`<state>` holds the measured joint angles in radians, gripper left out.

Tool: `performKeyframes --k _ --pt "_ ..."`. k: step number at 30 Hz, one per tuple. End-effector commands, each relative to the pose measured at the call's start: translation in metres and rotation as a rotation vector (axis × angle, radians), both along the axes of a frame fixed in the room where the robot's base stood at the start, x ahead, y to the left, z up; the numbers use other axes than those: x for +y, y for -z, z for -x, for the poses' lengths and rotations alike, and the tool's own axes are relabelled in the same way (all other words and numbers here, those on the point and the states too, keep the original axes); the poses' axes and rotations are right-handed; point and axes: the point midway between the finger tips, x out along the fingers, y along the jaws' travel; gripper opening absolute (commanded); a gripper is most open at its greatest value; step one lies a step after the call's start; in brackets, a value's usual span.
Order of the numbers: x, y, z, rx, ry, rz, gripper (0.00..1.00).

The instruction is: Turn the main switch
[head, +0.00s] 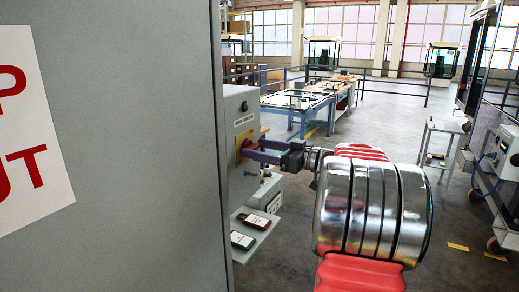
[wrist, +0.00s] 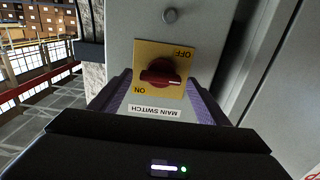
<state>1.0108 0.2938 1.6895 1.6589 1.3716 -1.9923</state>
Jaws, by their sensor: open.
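The main switch is a red rotary knob (wrist: 162,74) on a yellow plate (wrist: 147,52), with a MAIN SWITCH label (wrist: 154,111) beside it. The wrist view shows the lettering upside down, with ON at the plate's lower left and OFF at its upper right. The knob's grip lies roughly across the picture, its pale mark towards the right. My gripper (head: 252,149) is open at the plate in the head view. Its purple-padded fingers stand either side of the knob in the wrist view, apparently with gaps. In the head view the knob is largely hidden by my fingers.
A large grey cabinet door (head: 120,150) with a red-lettered sign fills the left of the head view. Below the switch box (head: 240,103), a small shelf (head: 252,235) holds dark tags with white labels. A blue workbench (head: 300,103) stands behind. Floor to the right is mostly open.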

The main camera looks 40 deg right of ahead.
Motion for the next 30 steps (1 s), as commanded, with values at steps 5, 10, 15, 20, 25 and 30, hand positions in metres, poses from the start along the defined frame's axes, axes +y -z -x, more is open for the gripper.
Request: performKeyframes --k 5,10,15,20,25,30 --pt "0.0021 0.0 -0.0049 0.0 -0.001 0.0 0.7" --pt "0.0019 -0.0001 -0.0047 0.0 -0.001 0.0 0.7" --pt "0.002 0.0 -0.0047 0.0 -0.001 0.0 0.59" --pt "0.002 0.0 -0.0046 0.0 -0.001 0.0 0.48" --pt "0.0019 -0.0001 -0.0046 0.0 0.0 0.0 0.36" --pt "-0.0019 -0.0002 -0.0043 -0.001 0.003 0.0 0.29"
